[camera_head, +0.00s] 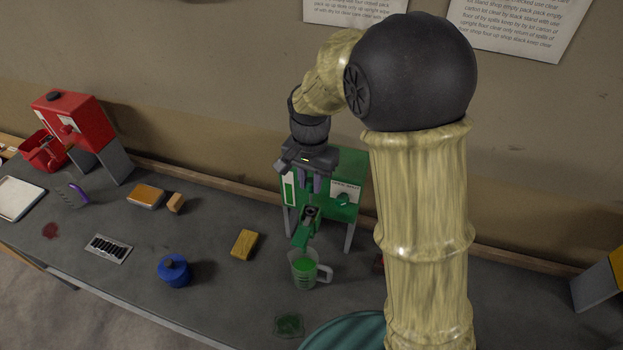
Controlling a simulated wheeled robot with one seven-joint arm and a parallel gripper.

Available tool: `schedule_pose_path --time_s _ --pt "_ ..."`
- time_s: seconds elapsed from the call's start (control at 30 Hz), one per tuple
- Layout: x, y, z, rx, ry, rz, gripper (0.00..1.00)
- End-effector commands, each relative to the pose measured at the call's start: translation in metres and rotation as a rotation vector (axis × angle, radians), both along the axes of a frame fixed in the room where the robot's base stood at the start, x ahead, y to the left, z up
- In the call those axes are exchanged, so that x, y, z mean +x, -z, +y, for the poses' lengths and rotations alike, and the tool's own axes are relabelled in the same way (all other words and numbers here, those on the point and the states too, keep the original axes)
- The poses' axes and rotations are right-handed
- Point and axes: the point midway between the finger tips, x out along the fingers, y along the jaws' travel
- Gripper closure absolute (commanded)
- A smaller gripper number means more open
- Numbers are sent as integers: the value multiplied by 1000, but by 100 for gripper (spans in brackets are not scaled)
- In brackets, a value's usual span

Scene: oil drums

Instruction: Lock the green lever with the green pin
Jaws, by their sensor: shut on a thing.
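The green drum (350,214) stands on grey legs at the back of the bench, with a green knob on its front. A green tap part, seemingly the lever (303,236), sticks out at its front, with a dark ring at its upper end. My gripper (310,190) points down just above that ring, in front of the drum. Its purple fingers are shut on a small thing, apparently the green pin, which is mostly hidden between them. I cannot tell whether it touches the lever.
A clear jug (303,277) with green liquid stands below the tap. A green puddle (289,325) lies in front. A yellow block (244,244) and a blue pot (174,271) lie left. A red drum (77,121) stands far left. My arm hides the bench at right.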

Motion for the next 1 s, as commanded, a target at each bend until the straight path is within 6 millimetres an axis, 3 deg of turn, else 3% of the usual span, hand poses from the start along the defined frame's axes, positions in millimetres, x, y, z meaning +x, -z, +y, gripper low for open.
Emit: schedule_pose_path --time_s 0.37,1.0 --pt "0 1 -2 -2 -13 1 100" --pt "2 25 -3 -2 -14 1 100"
